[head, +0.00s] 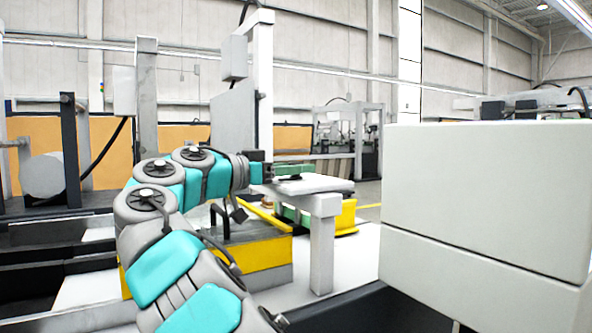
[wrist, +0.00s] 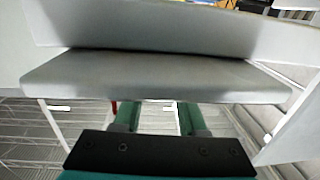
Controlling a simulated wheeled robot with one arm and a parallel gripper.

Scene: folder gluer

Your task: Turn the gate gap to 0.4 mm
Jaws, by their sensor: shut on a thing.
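My gripper (head: 294,173) reaches to the right at the end of my teal and grey arm, at a pale grey block (head: 320,184) on the machine. In the wrist view, the two green fingers of my gripper (wrist: 160,110) stand apart and run in under the edge of a wide grey slab (wrist: 150,78). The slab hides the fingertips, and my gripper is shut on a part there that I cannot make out. No gate gap knob, scale or reading is legible in either view.
A large pale cabinet (head: 480,200) fills the right of the head view, close by. A yellow machine base (head: 262,256) and a grey post (head: 322,250) stand below my gripper. A tall grey upright (head: 147,95) stands behind my arm.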

